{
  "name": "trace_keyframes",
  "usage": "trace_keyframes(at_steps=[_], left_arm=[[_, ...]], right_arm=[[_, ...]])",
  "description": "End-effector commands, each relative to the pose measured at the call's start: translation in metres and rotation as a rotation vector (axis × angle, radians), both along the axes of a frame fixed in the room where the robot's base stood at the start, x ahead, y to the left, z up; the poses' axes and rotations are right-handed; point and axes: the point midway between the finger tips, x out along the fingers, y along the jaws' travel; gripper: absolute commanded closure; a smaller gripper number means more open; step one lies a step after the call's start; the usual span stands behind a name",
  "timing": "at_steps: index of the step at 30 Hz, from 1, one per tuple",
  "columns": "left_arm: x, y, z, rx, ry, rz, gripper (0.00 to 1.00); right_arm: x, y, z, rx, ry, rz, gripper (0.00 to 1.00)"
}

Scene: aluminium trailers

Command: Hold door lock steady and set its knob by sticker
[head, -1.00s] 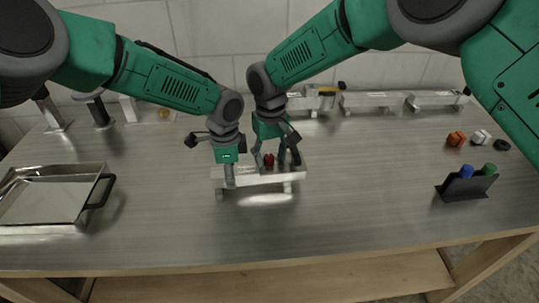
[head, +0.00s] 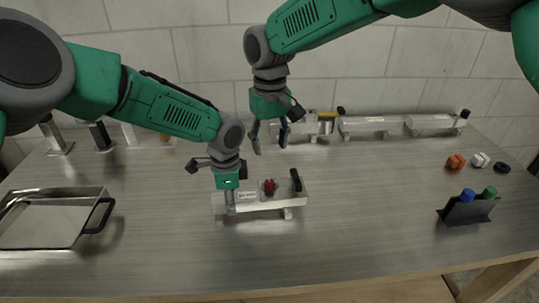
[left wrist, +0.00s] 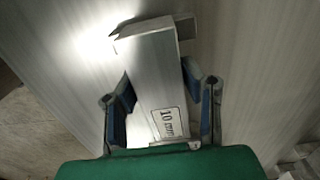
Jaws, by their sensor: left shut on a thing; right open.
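The door lock (head: 262,203) is a silver aluminium trailer standing on the table in front of me. A red knob (head: 269,187) sits on its top, with a black upright handle (head: 296,180) to the right of the knob. A sticker reading "10 mm" (left wrist: 171,123) shows on the lock in the left wrist view. My left gripper (head: 229,206) is shut on the left end of the lock, its fingers on either side of the bar (left wrist: 155,75). My right gripper (head: 270,144) is open and empty, above and behind the lock, apart from the knob.
A metal tray (head: 99,217) with a black handle lies at the left. More aluminium pieces (head: 368,124) stand along the back. A black holder (head: 468,211) with blue and green pens and small orange (head: 455,162), white and black items are at the right. The table front is clear.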

Motion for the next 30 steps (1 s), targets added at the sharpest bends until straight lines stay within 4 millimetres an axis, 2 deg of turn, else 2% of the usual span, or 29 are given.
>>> trace_keyframes(at_steps=[11,12,14,25,30], left_arm=[[0.000,0.000,0.000,-0.001,-0.001,0.000,1.00],[0.000,0.000,0.000,-0.001,-0.001,0.000,0.62],[0.000,0.000,0.000,-0.001,-0.001,0.000,0.41],[0.001,0.000,0.003,-0.001,-0.002,0.001,0.41],[0.001,0.000,0.027,-0.001,-0.004,0.001,0.41]], right_arm=[[0.000,0.000,0.002,0.000,0.001,0.000,0.58],[0.000,0.000,0.002,0.000,0.001,0.000,0.58],[0.000,0.000,0.002,0.000,0.001,0.000,0.58],[0.000,0.000,0.002,0.000,0.001,0.000,0.58],[0.000,0.000,0.002,0.000,0.001,0.000,0.58]])
